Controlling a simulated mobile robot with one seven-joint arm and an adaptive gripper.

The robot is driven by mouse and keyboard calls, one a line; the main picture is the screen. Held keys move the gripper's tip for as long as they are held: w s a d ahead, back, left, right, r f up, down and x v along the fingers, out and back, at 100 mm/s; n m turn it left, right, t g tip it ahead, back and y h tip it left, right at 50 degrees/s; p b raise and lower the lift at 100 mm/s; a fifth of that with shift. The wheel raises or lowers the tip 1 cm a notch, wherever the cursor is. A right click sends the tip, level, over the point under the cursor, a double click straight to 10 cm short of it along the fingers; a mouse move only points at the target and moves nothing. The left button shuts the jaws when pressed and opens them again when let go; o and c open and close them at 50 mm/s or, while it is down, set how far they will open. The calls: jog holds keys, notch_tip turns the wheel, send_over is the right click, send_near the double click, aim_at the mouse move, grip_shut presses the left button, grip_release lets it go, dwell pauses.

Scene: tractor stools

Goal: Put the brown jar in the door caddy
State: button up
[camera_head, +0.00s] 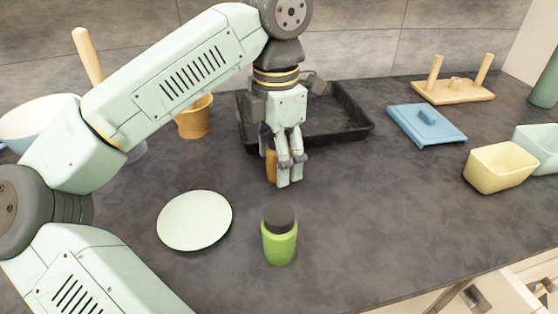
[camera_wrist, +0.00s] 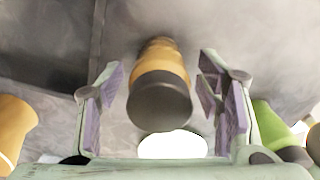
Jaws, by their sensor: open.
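The brown jar (camera_wrist: 160,70), orange-brown with a dark lid, shows in the wrist view between the two parted fingers of my gripper. In the head view a strip of the brown jar (camera_head: 271,166) shows beside my gripper (camera_head: 285,172), which hides the rest. My gripper points down over the counter and is open, with its fingers on either side of the jar. I cannot make out the door caddy in either view.
A green jar (camera_head: 279,240) and a pale plate (camera_head: 195,220) stand in front on the dark counter. A black tray (camera_head: 345,130) lies behind my gripper. A blue lidded board (camera_head: 428,125), a yellow tub (camera_head: 500,167) and a wooden peg rack (camera_head: 452,92) are at the right.

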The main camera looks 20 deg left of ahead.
jog(key=c, duration=1.4)
